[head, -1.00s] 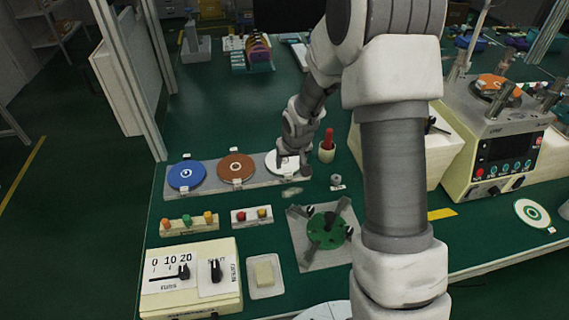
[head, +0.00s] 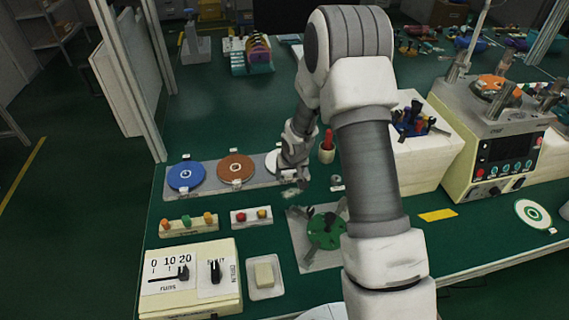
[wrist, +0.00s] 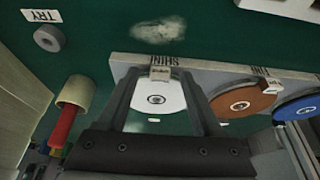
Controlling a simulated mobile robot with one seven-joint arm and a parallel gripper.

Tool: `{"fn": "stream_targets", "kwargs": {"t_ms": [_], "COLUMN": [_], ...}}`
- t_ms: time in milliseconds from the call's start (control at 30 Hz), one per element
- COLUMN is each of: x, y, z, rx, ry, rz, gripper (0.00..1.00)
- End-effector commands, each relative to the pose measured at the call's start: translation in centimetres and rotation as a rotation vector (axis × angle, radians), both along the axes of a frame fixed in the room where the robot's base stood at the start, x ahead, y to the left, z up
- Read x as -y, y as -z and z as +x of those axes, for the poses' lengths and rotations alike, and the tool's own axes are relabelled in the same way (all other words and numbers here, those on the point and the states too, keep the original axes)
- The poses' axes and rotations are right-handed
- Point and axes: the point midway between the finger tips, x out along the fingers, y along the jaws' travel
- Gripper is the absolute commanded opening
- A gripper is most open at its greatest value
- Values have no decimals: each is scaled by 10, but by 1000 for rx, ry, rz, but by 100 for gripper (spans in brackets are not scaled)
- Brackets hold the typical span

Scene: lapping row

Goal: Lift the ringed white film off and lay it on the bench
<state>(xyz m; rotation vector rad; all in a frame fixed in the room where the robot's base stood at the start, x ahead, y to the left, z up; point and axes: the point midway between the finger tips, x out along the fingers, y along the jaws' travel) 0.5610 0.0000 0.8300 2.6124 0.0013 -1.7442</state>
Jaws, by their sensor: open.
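A white disc (wrist: 157,98) with a small dark ring mark at its centre lies on the grey rack (wrist: 200,75), at the end labelled SHINE. A pale tab (wrist: 160,73) sticks out at its edge. My gripper (wrist: 158,74) is open, its fingers on either side of the disc and tab in the wrist view; I cannot tell if they touch. In the head view my gripper (head: 290,170) is low over the rack and hides most of the white disc (head: 271,162). Another white disc with a green ring (head: 533,214) lies at the bench's right.
Brown (head: 236,168) and blue (head: 186,176) discs share the rack. A red-topped holder (head: 327,147) stands close right of my gripper. A green plate with arms (head: 326,231) and a control box (head: 190,278) are nearer. Bare green bench (head: 460,240) shows at right.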

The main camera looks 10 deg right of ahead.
Motion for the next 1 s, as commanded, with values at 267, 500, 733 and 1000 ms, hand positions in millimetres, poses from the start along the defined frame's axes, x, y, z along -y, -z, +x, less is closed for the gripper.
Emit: {"fn": "stream_targets", "kwargs": {"t_ms": [267, 500, 733, 1000], "x": [0, 0, 0, 0], "y": [0, 0, -1, -30], "z": [0, 0, 0, 1], "rx": [0, -1, 0, 3], "ry": [0, 1, 1, 3], "rz": [0, 0, 0, 1], "gripper": [30, 0, 0, 0]}}
